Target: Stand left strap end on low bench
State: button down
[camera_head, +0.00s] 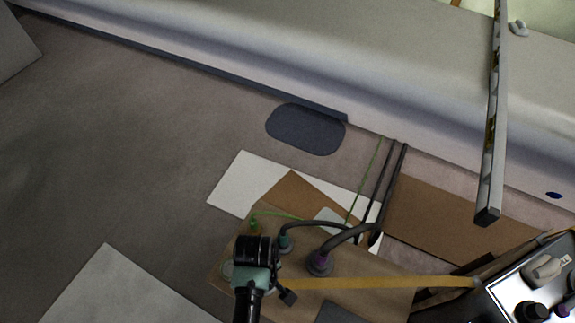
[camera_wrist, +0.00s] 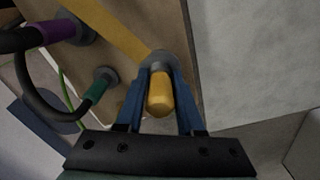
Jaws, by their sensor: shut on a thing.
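A yellow strap (camera_head: 380,283) runs across the low brown bench (camera_head: 365,305) in the head view. Its left end, a yellow grip with a grey round base (camera_wrist: 160,98), shows in the wrist view. My gripper (camera_wrist: 158,80) is shut on this end, a blue finger on each side. The grey base is at or just above the bench top (camera_wrist: 135,45), near its edge; I cannot tell if it touches. In the head view my wrist hides the strap's left end.
A purple-collared cable end (camera_head: 319,263) and a teal one (camera_head: 285,243) stand on the bench close to my gripper, with black cables leading back. A thin green line (camera_head: 360,190) runs there too. A long metal bar (camera_head: 492,130) rises at right. The floor at left (camera_head: 120,150) is clear.

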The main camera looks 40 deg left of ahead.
notch_tip(320, 180, down, 10)
jog(key=b, duration=0.5)
jog(key=c, duration=0.5)
grip_release()
jog(key=shift+f, duration=0.1)
notch_tip(320, 180, up, 12)
jog(key=p, duration=0.5)
jog(key=shift+r+p, duration=0.2)
jog(key=shift+p, duration=0.1)
